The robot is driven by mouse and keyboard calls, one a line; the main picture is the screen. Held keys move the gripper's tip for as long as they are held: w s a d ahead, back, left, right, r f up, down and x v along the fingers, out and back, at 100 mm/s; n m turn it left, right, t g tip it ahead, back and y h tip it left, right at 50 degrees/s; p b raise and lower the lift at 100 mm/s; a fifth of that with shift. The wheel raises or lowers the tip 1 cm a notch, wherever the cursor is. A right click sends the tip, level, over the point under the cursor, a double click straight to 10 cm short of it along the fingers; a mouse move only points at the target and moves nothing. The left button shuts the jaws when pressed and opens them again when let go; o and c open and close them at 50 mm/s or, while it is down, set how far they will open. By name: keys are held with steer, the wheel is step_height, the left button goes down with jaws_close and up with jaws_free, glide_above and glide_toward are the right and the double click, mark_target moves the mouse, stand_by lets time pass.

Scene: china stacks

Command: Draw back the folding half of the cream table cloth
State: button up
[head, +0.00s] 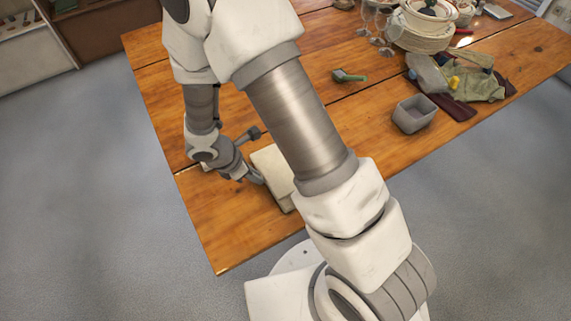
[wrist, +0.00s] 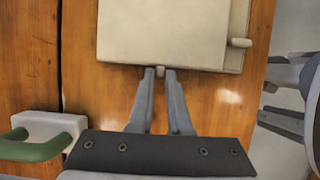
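The cream table cloth (head: 272,170) lies folded in a flat block near the table's front edge, partly hidden behind my arm in the head view. In the wrist view the cloth (wrist: 170,30) fills the top middle, its upper layer offset from a lower layer at the right. A small pale tab sticks out at its near edge, and another tab (wrist: 240,43) at its right side. My gripper (wrist: 160,72) has its fingertips close together on either side of the near tab, apparently shut on it. In the head view my gripper (head: 257,178) is at the cloth's left edge.
A white block with a green handle (wrist: 45,138) lies left of my gripper. A grey bin (head: 414,115), rumpled cloths (head: 470,82) and stacked dishes (head: 425,30) stand farther right on the wooden table (head: 235,235). A green-handled item (head: 349,76) lies behind my arm. The near-left table corner is clear.

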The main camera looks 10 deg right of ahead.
steer(key=shift+r, duration=0.1)
steer(key=r+p, duration=0.1)
steer(key=r+y+p, duration=0.1)
steer(key=shift+d+p, duration=0.25)
steer(key=shift+p, duration=0.15)
steer(key=shift+w+d+r+g+y+p, duration=0.1)
steer(key=shift+d+r+g+y+p, duration=0.15)
steer(key=shift+r+y+p, duration=0.65)
steer(key=shift+f+h, duration=0.3)
steer(key=shift+f, duration=0.05)
steer(key=p, duration=0.1)
steer(key=r+p, duration=0.1)
steer(key=p, duration=0.1)
steer(key=shift+w+d+r+g+y+p, duration=0.1)
steer(key=shift+d+r+g+y+p, duration=0.2)
steer(key=shift+y, duration=0.1)
steer(key=p, duration=0.1)
steer(key=r+y+p, duration=0.1)
steer(key=p, duration=0.1)
steer(key=shift+d+r, duration=0.1)
steer(key=shift+d, duration=0.15)
steer(key=shift+w+r+p, duration=0.1)
steer(key=shift+p, duration=0.3)
